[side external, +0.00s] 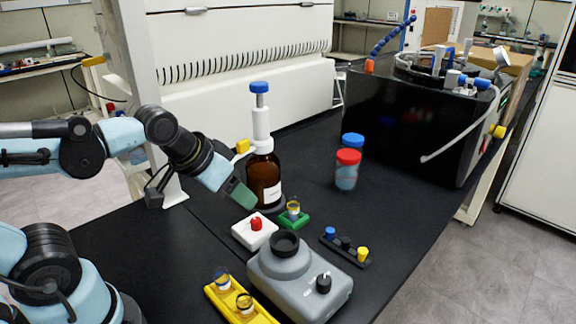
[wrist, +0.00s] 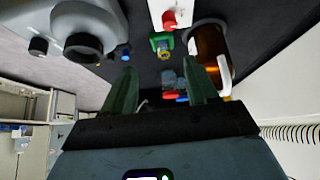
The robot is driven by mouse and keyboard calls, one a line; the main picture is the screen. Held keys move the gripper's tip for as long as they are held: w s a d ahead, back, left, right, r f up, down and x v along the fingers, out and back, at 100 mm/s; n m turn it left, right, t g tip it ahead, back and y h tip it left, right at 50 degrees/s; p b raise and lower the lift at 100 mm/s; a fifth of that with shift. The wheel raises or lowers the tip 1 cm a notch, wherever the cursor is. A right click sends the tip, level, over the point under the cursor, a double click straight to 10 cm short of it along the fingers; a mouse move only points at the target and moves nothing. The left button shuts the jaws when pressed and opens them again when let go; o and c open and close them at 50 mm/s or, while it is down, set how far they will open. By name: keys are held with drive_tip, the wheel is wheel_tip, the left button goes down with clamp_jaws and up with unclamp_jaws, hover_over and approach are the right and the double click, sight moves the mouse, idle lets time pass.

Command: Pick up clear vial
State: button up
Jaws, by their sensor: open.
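A small clear vial (side external: 293,207) with a yellowish band stands in a green holder (side external: 303,220) near the brown bottle. In the wrist view, the vial (wrist: 164,50) and its green holder (wrist: 154,42) show beyond the fingertips, roughly between them. My gripper (side external: 240,194) is open, with green fingers, above the bench left of the brown bottle. In the wrist view, my gripper (wrist: 164,80) has nothing between its fingers.
The brown bottle (side external: 264,178) with a blue-topped dispenser stands close to my gripper. Nearby are a white box with a red knob (side external: 256,224), a grey mixer (side external: 300,275), a dark cap rack (side external: 345,246) and red- and blue-lidded jars (side external: 347,172).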

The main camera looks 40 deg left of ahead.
drive_tip(key=w+r+n+g, duration=0.2)
drive_tip(key=w+r, duration=0.1)
drive_tip(key=w, duration=0.3)
drive_tip(key=n+g, duration=0.2)
drive_tip(key=g, duration=0.1)
approach(293, 201)
drive_tip(key=shift+y, duration=0.4)
drive_tip(key=f, duration=0.2)
drive_tip(key=w+f, duration=0.1)
drive_tip(key=f, duration=0.1)
drive_tip(key=shift+d+f, duration=0.1)
drive_tip(key=shift+d, duration=0.2)
drive_tip(key=shift+w+a+f, duration=0.15)
drive_tip(key=shift+f, duration=1.3)
drive_tip(key=shift+w+a+f, duration=0.1)
drive_tip(key=shift+w+f, duration=0.1)
drive_tip(key=shift+f, duration=1.3)
drive_tip(key=shift+c, duration=0.4)
clamp_jaws()
